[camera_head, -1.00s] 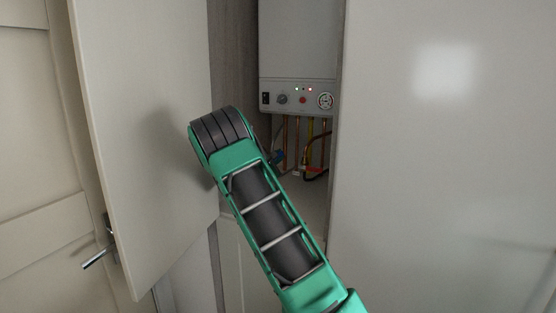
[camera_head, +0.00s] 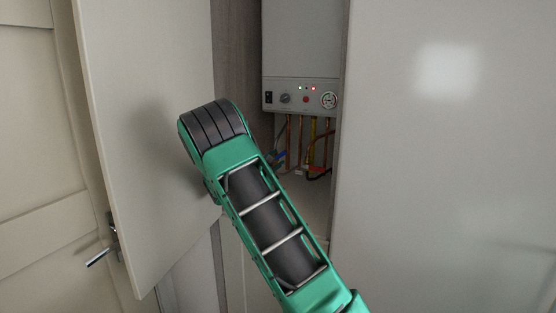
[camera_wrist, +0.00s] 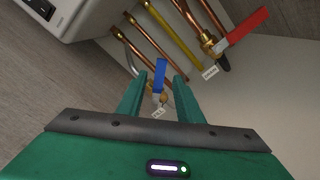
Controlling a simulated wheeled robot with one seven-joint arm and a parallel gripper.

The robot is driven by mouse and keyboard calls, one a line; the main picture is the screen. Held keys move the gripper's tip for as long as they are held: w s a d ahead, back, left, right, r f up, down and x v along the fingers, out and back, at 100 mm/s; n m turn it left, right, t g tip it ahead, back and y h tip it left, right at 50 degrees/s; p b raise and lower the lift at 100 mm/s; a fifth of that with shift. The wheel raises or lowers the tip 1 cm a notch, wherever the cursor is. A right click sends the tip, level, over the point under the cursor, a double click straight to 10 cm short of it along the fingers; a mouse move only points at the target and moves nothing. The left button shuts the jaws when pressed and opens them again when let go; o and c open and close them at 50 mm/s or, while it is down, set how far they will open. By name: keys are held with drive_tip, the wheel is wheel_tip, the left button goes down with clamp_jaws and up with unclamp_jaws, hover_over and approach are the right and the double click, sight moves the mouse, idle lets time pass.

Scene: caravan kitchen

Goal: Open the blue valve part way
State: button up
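The blue valve (camera_wrist: 160,76) has a blue lever handle on a brass body, with a small white tag (camera_wrist: 158,113) hanging by it. In the wrist view it shows between the two fingers of my gripper (camera_wrist: 160,88), with a gap to each side. My gripper is open and holds nothing. In the head view the blue valve (camera_head: 280,157) is a small patch under the boiler, partly hidden by my arm. My gripper is hidden there behind my arm.
A red-handled valve (camera_wrist: 247,25) with a white tag is to the right. Copper pipes and a yellow pipe (camera_wrist: 173,33) run beside the blue valve. The white boiler (camera_head: 300,92) is above. The open cupboard door (camera_head: 150,190) stands left, a white panel (camera_head: 440,170) right.

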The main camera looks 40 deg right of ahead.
drive_tip(key=v, duration=0.5)
drive_tip(key=shift+s+a, duration=0.1)
drive_tip(key=shift+a, duration=0.15)
drive_tip(key=shift+f, duration=0.1)
